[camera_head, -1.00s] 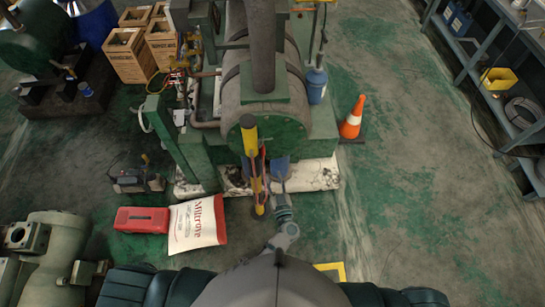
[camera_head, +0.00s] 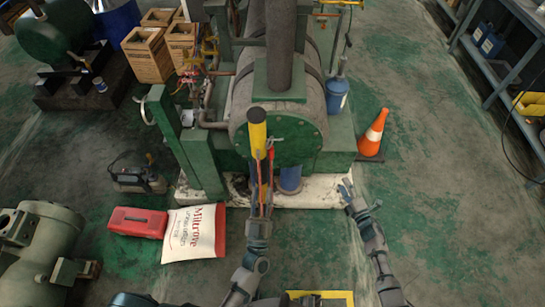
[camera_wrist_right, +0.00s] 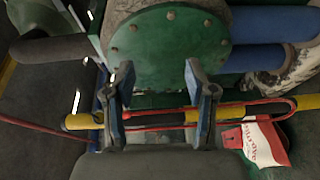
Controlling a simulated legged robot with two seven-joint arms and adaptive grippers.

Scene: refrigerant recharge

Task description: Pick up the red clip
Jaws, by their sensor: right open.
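A long, thin red piece (camera_head: 271,168), possibly the red clip, runs beside a yellow-and-black pole (camera_head: 257,133) in front of the round green end plate. In the right wrist view, thin red lines (camera_wrist_right: 245,104) run along the yellow-and-black pole (camera_wrist_right: 80,121). My left gripper (camera_head: 259,203) is at the pole's lower end and overlaps it. Whether it grips anything is unclear. My right gripper (camera_head: 352,194) is to the right, near the white base slab. In its wrist view, it is open (camera_wrist_right: 160,95), its fingers apart in front of the pole, with nothing clearly held.
A red box (camera_head: 138,221) and a white-and-red bag (camera_head: 194,233) lie on the floor at left. An orange cone (camera_head: 373,134) stands right of the green machine (camera_head: 285,135). A shelf (camera_head: 510,50) is at far right. The floor between cone and shelf is clear.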

